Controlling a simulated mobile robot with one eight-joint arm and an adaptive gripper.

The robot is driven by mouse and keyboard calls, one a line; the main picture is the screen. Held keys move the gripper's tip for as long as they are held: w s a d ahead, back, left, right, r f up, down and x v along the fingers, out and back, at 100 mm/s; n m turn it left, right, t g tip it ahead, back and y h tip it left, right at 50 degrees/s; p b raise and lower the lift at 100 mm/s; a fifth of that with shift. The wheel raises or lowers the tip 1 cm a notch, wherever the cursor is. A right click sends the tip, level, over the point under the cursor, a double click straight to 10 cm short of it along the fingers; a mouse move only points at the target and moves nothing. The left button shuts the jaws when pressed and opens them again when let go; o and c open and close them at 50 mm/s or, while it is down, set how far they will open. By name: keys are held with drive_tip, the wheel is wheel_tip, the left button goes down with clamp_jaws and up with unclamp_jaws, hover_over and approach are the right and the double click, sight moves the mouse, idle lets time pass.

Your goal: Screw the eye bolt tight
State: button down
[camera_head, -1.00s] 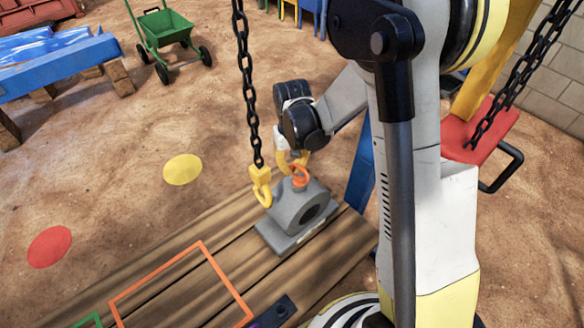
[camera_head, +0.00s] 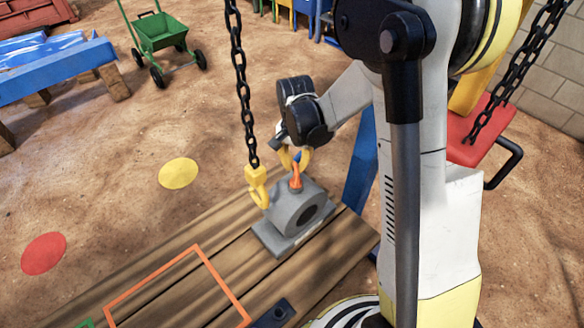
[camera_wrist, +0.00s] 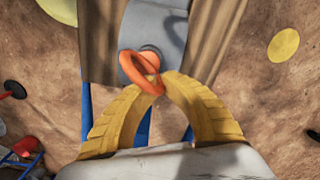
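The orange eye bolt (camera_head: 296,181) stands on top of a grey bearing block (camera_head: 306,216) that sits on the wooden table. In the wrist view its ring (camera_wrist: 139,70) is seen tilted above a round base. My gripper (camera_head: 293,164) is just behind and above the eye bolt in the head view. The ring's lower right end overlaps the left fingertip. I cannot tell whether they touch.
A yellow hook (camera_head: 258,187) on a black chain (camera_head: 241,80) hangs close to the block's left side. The wooden table (camera_head: 185,255) carries an orange square outline (camera_head: 153,292).

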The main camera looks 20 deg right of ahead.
drive_tip(key=shift+d+m, duration=0.15)
drive_tip(key=shift+m, duration=0.25)
drive_tip(key=m, duration=0.3)
drive_tip(key=d+m, duration=0.1)
drive_tip(key=shift+s+m+b, duration=0.25)
drive_tip(key=shift+m+b, duration=0.1)
drive_tip(key=shift+m, duration=0.05)
drive_tip(key=m, duration=0.3)
drive_tip(key=s+m, duration=0.1)
drive_tip(key=shift+d+f+m+b, duration=0.1)
drive_tip(key=shift+d+m+b, duration=0.2)
drive_tip(key=shift+d+m, duration=0.1)
drive_tip(key=shift+m, duration=0.3)
drive_tip(key=c, duration=1.5)
unclamp_jaws()
drive_tip(key=shift+s, duration=0.1)
drive_tip(key=shift+c, duration=0.2)
